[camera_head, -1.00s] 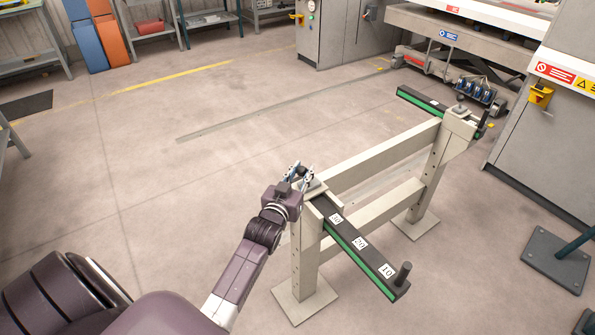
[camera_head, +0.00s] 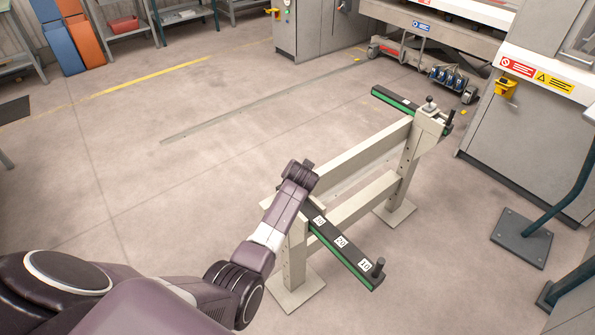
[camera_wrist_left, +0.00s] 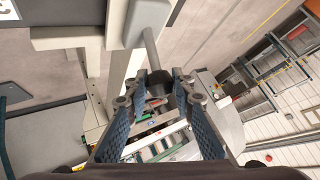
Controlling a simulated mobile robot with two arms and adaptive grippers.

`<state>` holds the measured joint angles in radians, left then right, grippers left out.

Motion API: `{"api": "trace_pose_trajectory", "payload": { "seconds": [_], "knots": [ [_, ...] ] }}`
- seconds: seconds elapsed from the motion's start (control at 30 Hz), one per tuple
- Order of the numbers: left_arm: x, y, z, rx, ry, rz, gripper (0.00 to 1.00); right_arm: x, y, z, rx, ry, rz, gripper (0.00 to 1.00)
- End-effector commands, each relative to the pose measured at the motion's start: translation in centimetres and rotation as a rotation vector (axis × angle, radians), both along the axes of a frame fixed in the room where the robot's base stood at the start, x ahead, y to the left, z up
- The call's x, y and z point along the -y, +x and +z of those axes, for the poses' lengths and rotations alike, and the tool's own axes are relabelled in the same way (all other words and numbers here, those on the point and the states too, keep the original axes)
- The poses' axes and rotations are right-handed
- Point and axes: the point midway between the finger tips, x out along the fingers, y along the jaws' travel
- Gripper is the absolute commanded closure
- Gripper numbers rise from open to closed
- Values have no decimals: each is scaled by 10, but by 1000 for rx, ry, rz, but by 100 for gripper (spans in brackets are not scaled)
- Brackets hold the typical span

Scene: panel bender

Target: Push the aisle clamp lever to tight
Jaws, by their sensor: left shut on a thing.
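A beige stand (camera_head: 365,158) carries a black-and-green bar across each end. At its near end, the clamp's block and lever are hidden behind my left wrist in the head view. In the left wrist view, the lever (camera_wrist_left: 152,48) is a thin grey rod coming out of a rounded grey block (camera_wrist_left: 148,20). Its dark end lies between the fingertips of my left gripper (camera_wrist_left: 160,80), which is shut on it. In the head view the fingers are hidden by the wrist. My right gripper is not in view.
Machine cabinets (camera_head: 535,130) stand at right. The floor left of the stand is clear.

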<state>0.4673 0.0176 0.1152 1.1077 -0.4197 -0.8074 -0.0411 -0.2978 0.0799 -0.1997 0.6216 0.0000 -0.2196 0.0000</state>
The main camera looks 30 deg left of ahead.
Motion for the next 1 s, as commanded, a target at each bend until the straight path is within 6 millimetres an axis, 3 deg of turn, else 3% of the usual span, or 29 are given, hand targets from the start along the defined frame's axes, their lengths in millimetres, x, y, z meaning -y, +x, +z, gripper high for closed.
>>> {"api": "trace_pose_trajectory", "payload": {
  "seconds": [0.77, 0.8, 1.0],
  "knots": [
    [2, 6, -4, -105, 44, 0, 100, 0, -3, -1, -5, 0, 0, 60],
    [2, 6, -4, -105, 44, 0, 76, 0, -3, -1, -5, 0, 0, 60],
    [2, 6, -4, -104, 44, 0, 59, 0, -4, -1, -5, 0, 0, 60]
  ]
}}
